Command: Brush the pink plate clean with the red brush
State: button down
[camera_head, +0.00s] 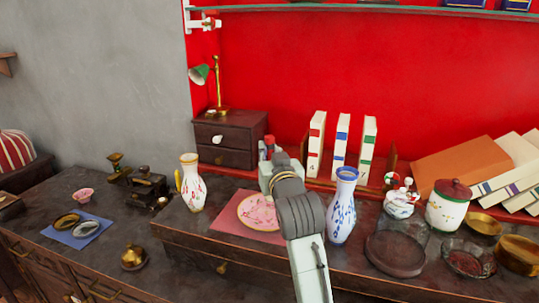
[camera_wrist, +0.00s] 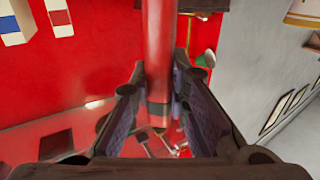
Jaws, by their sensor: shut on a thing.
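The pink plate (camera_head: 256,208) lies on a reddish mat on the raised dark shelf, left of a blue and white vase (camera_head: 342,206). My arm covers its right part. My gripper (camera_wrist: 160,95) is shut on the red brush (camera_wrist: 158,45), whose red handle passes between the fingers in the wrist view. In the head view a bit of red (camera_head: 268,141) shows above the gripper, behind the plate. The brush's bristle end is hidden in the head view, so I cannot tell whether it touches the plate.
A floral white vase (camera_head: 192,184) stands left of the plate, with a small dark drawer chest (camera_head: 232,138) behind. Upright books (camera_head: 342,148) stand at the back. Glass dishes (camera_head: 395,252) and a lidded jar (camera_head: 448,208) crowd the right.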

aim_at(270, 143)
jog(key=shift+r, duration=0.15)
notch_tip(270, 143, up, 3)
jog(key=p, duration=0.2)
jog(key=shift+p, duration=0.35)
jog(key=shift+f, duration=0.2)
dwell(0.7)
